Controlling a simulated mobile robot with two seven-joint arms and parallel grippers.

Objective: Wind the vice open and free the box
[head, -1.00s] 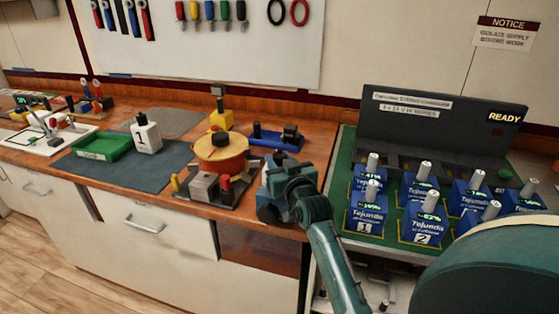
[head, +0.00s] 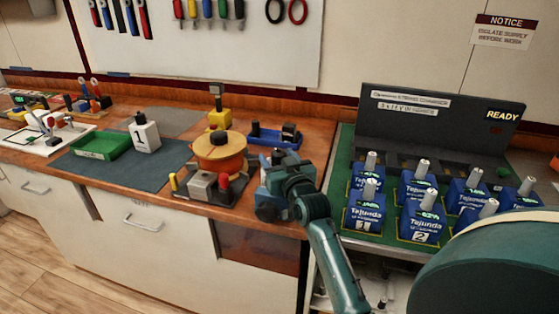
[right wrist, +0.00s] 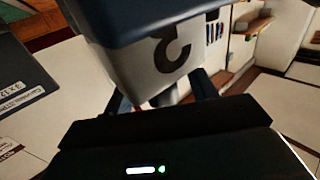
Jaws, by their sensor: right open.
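My right gripper (head: 287,180) is over the bench's front right corner in the head view; its fingers cannot be made out there. In the right wrist view its two dark fingers (right wrist: 164,94) stand apart, open. Contact with the fingers is unclear. The arm hides most of this spot in the head view. My left gripper is not in view.
Left of the gripper stand an orange drum (head: 220,150) and a small grey block fixture (head: 205,188). A blue holder (head: 273,137) is behind. A white box marked 1 (head: 145,133) and green tray (head: 103,145) are farther left. Several blue breakers (head: 365,212) stand at right.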

